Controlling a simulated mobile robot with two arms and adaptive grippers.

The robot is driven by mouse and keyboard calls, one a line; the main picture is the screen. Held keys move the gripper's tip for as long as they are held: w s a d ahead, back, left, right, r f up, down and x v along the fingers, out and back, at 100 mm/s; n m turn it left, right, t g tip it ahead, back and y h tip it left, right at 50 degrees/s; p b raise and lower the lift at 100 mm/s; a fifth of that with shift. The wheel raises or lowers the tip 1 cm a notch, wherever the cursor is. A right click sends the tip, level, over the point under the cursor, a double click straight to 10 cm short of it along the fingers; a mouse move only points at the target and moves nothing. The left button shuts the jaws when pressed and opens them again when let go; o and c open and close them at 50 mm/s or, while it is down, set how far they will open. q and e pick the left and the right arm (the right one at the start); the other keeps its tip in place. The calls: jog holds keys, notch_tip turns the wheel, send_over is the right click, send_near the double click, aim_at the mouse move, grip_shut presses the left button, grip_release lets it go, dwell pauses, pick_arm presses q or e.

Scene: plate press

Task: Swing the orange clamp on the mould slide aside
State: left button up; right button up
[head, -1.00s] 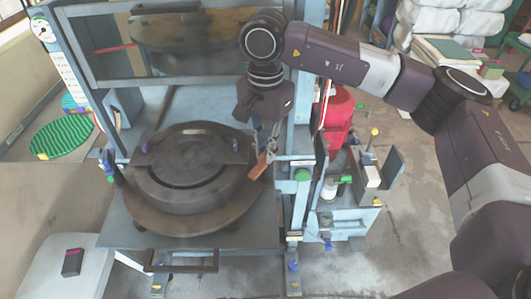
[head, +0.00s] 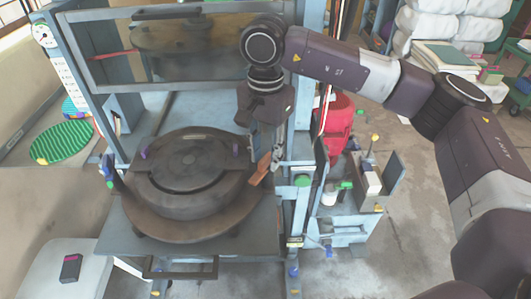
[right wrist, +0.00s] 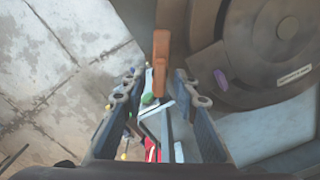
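The orange clamp (head: 260,170) is at the right edge of the round dark mould (head: 187,166) on the press slide. In the right wrist view the clamp (right wrist: 160,62) is upright in the picture, with its lower end between my fingers. My right gripper (head: 266,156) points down at the clamp from above. In the right wrist view my right gripper (right wrist: 160,88) is open, with a gap on each side of the clamp. Whether the fingers are level with the clamp is hard to tell. My left gripper is not in view.
A blue press frame post (head: 300,130) stands close to the right of my gripper. A cart with bottles (head: 345,210) and a red container (head: 336,125) are further right. A black handle (head: 180,272) is at the slide's front. A white stool (head: 65,258) is at lower left.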

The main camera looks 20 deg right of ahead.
jog(key=shift+r, duration=0.1)
notch_tip(320, 180, up, 12)
dwell(0.4)
notch_tip(320, 180, down, 3)
jog(key=p, duration=1)
jog(key=shift+w+d+f, duration=0.1)
jog(key=shift+d+f, duration=0.05)
jog(key=shift+f, duration=0.05)
jog(key=shift+f+p, duration=0.4)
jog(key=shift+f, duration=0.1)
notch_tip(320, 180, down, 8)
jog(key=shift+r+p, duration=0.15)
jog(key=shift+p, duration=0.9)
jog(key=shift+c, duration=0.7)
grip_shut()
